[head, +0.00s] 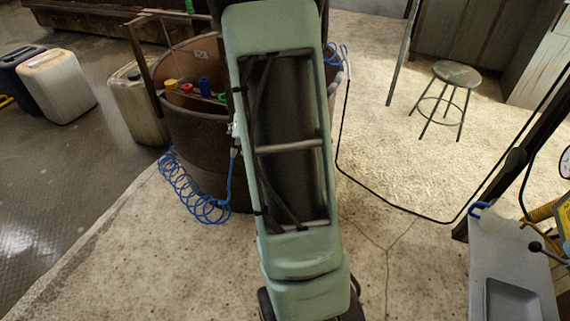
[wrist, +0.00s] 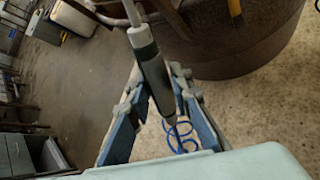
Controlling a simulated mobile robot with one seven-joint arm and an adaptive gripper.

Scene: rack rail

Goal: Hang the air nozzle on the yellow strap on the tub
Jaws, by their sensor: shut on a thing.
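My gripper (wrist: 157,80) is shut on the air nozzle (wrist: 152,72), a dark grey cylinder with a pale upper end, held between the blue-padded fingers. A blue coiled hose (wrist: 182,135) shows below it, and the coil also hangs beside the tub in the head view (head: 195,195). The brown tub (wrist: 250,50) is just beyond the nozzle; it also shows in the head view (head: 190,130), partly behind my arm. A short yellow strip (wrist: 235,8), probably the strap, shows against the tub at the wrist view's top edge. My gripper is hidden in the head view.
Red, yellow and blue knobbed things (head: 187,88) sit at the tub's rim. White (head: 57,85) and pale (head: 138,105) jugs stand left. A stool (head: 455,75) stands far right, and a grey sink unit (head: 510,260) is at the near right. A black cable (head: 400,207) crosses the floor.

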